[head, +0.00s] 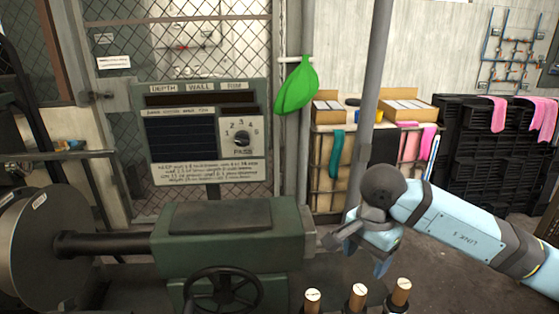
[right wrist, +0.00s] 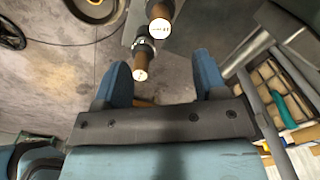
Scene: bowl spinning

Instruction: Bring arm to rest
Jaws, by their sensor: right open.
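My right arm (head: 460,232) reaches in from the right in the head view. Its gripper (head: 382,266) hangs pointing down, just right of the green lathe's tailstock end. In the right wrist view the two blue fingers of my right gripper (right wrist: 163,72) are spread apart with nothing held between them. Wooden-handled tools (right wrist: 141,62) show beyond the fingers, apart from them as far as I can tell. My left arm and gripper do not show.
The green lathe (head: 225,237) with a handwheel (head: 222,291) fills the lower left. Several upright wooden handles (head: 358,297) stand close below my right gripper. A grey post (head: 372,85) rises behind it. Black crates (head: 480,150) stand at the back right; floor before them is clear.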

